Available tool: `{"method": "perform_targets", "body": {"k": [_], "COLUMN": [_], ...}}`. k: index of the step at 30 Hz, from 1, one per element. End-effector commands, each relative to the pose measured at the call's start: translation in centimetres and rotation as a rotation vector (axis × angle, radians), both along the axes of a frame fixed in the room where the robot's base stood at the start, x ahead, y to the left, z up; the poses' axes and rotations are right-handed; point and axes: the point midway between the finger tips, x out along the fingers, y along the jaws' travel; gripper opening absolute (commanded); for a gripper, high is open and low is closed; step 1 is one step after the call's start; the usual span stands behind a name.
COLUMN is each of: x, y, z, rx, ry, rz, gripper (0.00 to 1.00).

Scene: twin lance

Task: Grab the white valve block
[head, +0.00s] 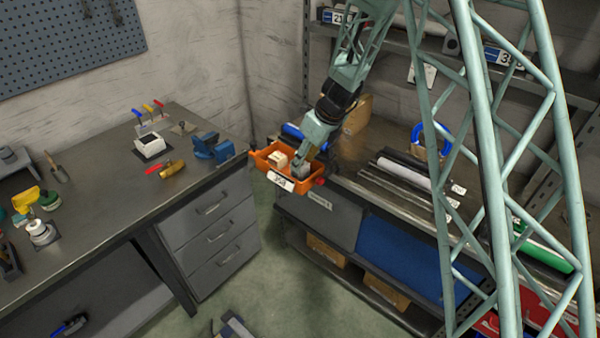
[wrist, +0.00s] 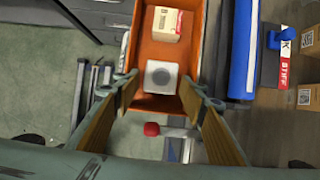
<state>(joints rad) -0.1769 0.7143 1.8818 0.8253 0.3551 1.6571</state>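A white block with a round grey face (wrist: 161,77), which fits the valve block, sits in the near end of an orange bin (wrist: 147,103) in the wrist view. My gripper (wrist: 158,88) is open, with its two wooden-looking fingers on either side of the block and visible gaps between. I cannot tell how far above the block the fingertips are. In the head view my gripper (head: 302,168) reaches down over the right part of the orange bin (head: 265,168). The block is not clearly distinguishable from the gripper there.
A cream carton (wrist: 167,24) lies in the bin beyond the block. A blue roll (wrist: 244,50) lies close along the bin's right side. A red knob (wrist: 151,129) is just outside the near wall. A drawer bench (head: 200,180) stands left; a rack with tubes (head: 405,172) stands right.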

Motion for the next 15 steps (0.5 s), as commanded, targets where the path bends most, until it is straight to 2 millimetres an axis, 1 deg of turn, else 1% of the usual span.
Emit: {"method": "perform_targets", "body": {"k": [10,15], "x": [0.0,0.2], "y": [0.0,0.3], "z": [-0.1,-1.1], "rx": [0.000,-0.001], "ry": [0.000,0.001], "rz": [0.000,-0.001], "gripper": [0.39,0.39]}}
